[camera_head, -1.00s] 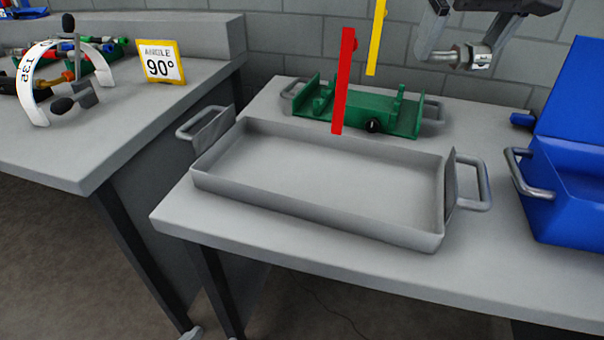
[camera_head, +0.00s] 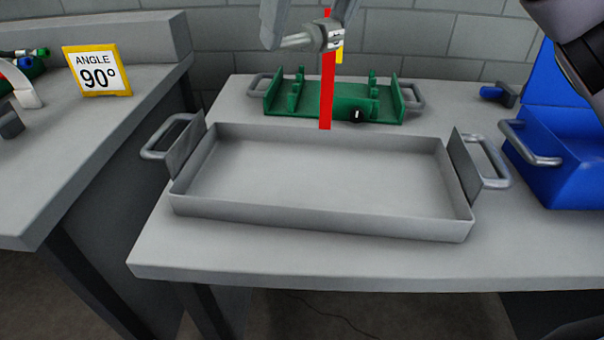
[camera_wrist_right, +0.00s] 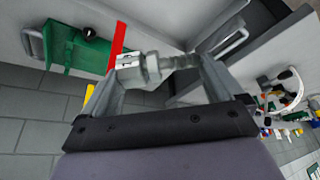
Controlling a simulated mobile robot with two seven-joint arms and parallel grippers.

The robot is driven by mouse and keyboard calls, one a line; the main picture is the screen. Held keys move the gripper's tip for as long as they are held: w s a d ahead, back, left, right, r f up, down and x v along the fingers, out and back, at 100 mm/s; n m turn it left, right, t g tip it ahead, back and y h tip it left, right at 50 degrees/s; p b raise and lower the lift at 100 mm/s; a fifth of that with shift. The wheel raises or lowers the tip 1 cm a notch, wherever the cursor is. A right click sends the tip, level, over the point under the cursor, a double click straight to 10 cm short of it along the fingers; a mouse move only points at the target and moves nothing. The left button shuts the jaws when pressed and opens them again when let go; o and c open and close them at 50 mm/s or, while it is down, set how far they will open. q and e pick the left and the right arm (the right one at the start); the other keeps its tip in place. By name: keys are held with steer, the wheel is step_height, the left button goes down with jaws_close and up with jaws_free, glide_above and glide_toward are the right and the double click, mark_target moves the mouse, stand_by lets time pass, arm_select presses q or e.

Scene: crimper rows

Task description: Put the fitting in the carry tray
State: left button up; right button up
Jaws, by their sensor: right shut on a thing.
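My right gripper (camera_head: 305,30) is shut on the fitting (camera_head: 326,37), a silvery metal piece with a thicker collar and a thin shank pointing left. It is held in the air above the back of the table. In the right wrist view the fitting (camera_wrist_right: 145,68) lies crosswise between the fingers (camera_wrist_right: 158,72). The carry tray (camera_head: 320,214) is a shallow grey metal tray with a handle at each end. It stands empty at the middle of the table, nearer than the gripper. My left gripper is not in view.
A blue toolbox (camera_head: 560,165) is open at the right. A yellow-framed "ANGLE 90°" sign (camera_head: 97,71) stands on the left bench (camera_head: 90,130). A grey block wall closes the back.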

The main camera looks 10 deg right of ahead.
steer(key=shift+a, duration=0.3)
steer(key=b, duration=0.2)
glide_above(297, 175)
steer(key=s, duration=0.2)
step_height(297, 175, down, 5)
steer(key=f+b, duration=0.1)
steer(key=f, duration=0.2)
steer(key=f+b, duration=0.1)
steer(key=f, duration=0.3)
steer(key=f+b, duration=0.1)
steer(key=f, duration=0.2)
steer(key=shift+w+d+f, duration=0.15)
steer(key=shift+d+f, duration=0.25)
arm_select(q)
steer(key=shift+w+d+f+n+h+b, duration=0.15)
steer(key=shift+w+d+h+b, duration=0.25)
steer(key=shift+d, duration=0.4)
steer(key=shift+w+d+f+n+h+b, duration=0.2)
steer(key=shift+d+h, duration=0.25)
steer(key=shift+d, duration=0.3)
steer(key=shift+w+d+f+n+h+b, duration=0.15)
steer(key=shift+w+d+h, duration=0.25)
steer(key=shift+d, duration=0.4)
arm_select(e)
steer(key=shift+f, duration=2.05)
steer(key=shift+f, duration=0.15)
steer(key=o, duration=0.7)
steer(key=shift+f, duration=0.1)
steer(key=shift+o, duration=0.5)
